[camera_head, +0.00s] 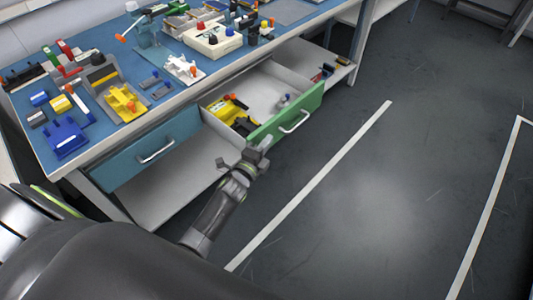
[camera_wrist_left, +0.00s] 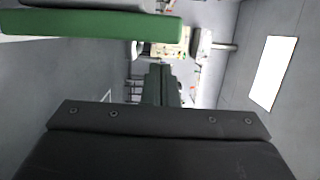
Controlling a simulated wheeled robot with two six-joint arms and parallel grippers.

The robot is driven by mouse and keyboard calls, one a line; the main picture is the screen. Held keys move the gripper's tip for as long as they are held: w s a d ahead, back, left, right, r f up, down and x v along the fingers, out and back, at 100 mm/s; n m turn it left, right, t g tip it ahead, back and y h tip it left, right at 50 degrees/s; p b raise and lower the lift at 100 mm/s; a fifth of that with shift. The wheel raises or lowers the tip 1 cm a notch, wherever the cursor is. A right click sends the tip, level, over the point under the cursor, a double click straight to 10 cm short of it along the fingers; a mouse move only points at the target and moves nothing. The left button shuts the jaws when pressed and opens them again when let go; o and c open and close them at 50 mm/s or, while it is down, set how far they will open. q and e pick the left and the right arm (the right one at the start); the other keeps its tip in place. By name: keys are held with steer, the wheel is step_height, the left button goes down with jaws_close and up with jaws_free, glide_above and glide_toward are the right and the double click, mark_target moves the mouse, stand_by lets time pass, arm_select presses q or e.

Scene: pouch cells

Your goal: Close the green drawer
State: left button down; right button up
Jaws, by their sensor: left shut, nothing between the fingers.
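The green drawer (camera_head: 291,117) is pulled out from under the workbench, with its white inside showing. Its green front carries a white bar handle (camera_head: 295,122). Yellow and black items (camera_head: 230,113) lie in the drawer's left part. My left gripper (camera_head: 264,146) is shut and empty, just outside the drawer front near its left end; I cannot tell whether it touches. In the left wrist view the green drawer front (camera_wrist_left: 95,25) crosses the upper left, beyond my dark gripper (camera_wrist_left: 160,85). My right gripper is not in view.
A closed blue drawer (camera_head: 145,152) with a white handle is left of the green one. The blue-topped workbench (camera_head: 150,70) holds many tools and parts. A lower shelf (camera_head: 170,195) sits below the drawers. The grey floor (camera_head: 400,200) with white lines is clear on the right.

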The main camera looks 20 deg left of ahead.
arm_select(q)
steer(key=shift+w+a, duration=0.3)
steer(key=shift+a, duration=0.65)
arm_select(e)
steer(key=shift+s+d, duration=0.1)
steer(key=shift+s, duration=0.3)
arm_select(q)
steer(key=shift+a, duration=0.1)
